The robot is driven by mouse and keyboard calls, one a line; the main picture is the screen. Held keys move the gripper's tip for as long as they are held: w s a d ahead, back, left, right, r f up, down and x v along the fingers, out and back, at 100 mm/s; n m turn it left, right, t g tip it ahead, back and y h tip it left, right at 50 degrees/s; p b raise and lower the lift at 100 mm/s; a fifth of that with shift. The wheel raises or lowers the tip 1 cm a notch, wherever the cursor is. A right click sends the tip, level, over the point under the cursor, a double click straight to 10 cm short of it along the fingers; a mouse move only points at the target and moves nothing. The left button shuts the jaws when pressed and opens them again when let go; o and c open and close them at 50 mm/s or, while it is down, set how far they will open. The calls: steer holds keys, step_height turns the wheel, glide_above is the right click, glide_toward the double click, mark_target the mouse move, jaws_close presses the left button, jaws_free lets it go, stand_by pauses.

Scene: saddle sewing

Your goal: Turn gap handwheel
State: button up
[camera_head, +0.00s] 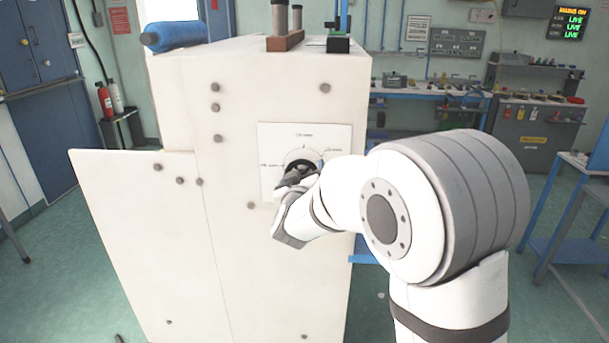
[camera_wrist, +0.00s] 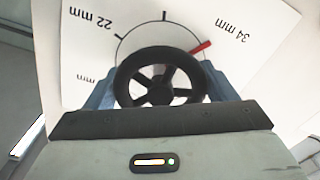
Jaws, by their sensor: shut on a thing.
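The black spoked gap handwheel (camera_wrist: 157,82) stands out from a white dial plate (camera_wrist: 85,50). My gripper (camera_wrist: 160,90) is shut on it, with one blue-grey finger at each side of the rim. In the wrist view a red pointer (camera_wrist: 202,47) lies to the upper right of the wheel, between the top tick and the "34 mm" label (camera_wrist: 232,30). The "22 mm" label (camera_wrist: 90,17) is at the upper left. In the head view my gripper (camera_head: 296,180) is at the dial plate (camera_head: 333,135) and partly covers the handwheel (camera_head: 302,166).
The plate is on a large white machine housing (camera_head: 240,240) with several round bolts. A blue roll (camera_head: 175,36) lies on top at the left. A blue workbench (camera_head: 430,90) stands behind, and a blue table (camera_head: 570,240) is at the right. Green floor is open at the left.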

steer(key=shift+d, duration=0.25)
steer(key=shift+c, duration=0.6)
steer(key=shift+a, duration=0.25)
steer(key=shift+n, duration=0.3)
steer(key=n+p, duration=0.5)
steer(key=n, duration=0.5)
steer(key=shift+r, duration=0.1)
steer(key=o, duration=1)
